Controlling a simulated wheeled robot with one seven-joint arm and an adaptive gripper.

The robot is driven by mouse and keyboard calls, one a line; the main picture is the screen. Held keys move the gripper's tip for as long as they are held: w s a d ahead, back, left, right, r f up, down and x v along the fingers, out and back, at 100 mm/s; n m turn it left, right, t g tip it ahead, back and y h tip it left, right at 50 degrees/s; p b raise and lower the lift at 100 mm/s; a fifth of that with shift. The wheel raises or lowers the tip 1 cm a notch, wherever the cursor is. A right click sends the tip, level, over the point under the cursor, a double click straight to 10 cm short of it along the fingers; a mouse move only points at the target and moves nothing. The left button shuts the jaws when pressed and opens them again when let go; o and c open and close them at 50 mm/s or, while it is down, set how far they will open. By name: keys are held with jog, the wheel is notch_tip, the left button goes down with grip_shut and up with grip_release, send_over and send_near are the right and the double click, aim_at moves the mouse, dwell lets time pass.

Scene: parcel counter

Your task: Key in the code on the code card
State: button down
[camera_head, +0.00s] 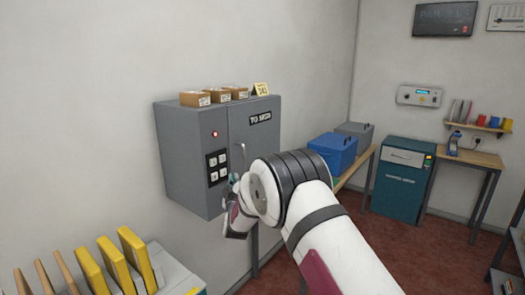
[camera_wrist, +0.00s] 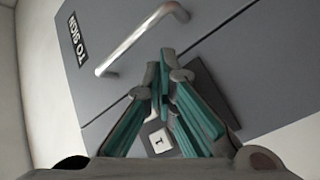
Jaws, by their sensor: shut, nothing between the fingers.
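A yellow code card (camera_head: 261,88) stands on top of the grey cabinet (camera_head: 184,150) at its right end; its digits are too small to read surely. The dark keypad (camera_head: 217,167) with several pale keys is on the cabinet front, below a red light (camera_head: 214,134). In the wrist view the keypad (camera_wrist: 213,88) is partly hidden behind my fingers, and a key marked 1 (camera_wrist: 159,139) shows between them. My gripper (camera_wrist: 164,68) is shut and empty in front of the cabinet. In the head view my gripper (camera_head: 236,215) is low and right of the keypad; contact cannot be told.
The cabinet door has a metal handle (camera_wrist: 140,40) close to my fingers and a TO SIGN label (camera_head: 260,118). Several small boxes (camera_head: 195,99) sit on top. Yellow folders (camera_head: 138,255) stand at lower left. A blue bin (camera_head: 335,152) stands on a table to the right.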

jog(key=s+d+p, duration=0.2)
jog(key=d, duration=0.1)
jog(key=shift+s+d, duration=0.2)
jog(key=shift+s, duration=0.2)
jog(key=shift+r, duration=0.1)
dwell(0.4)
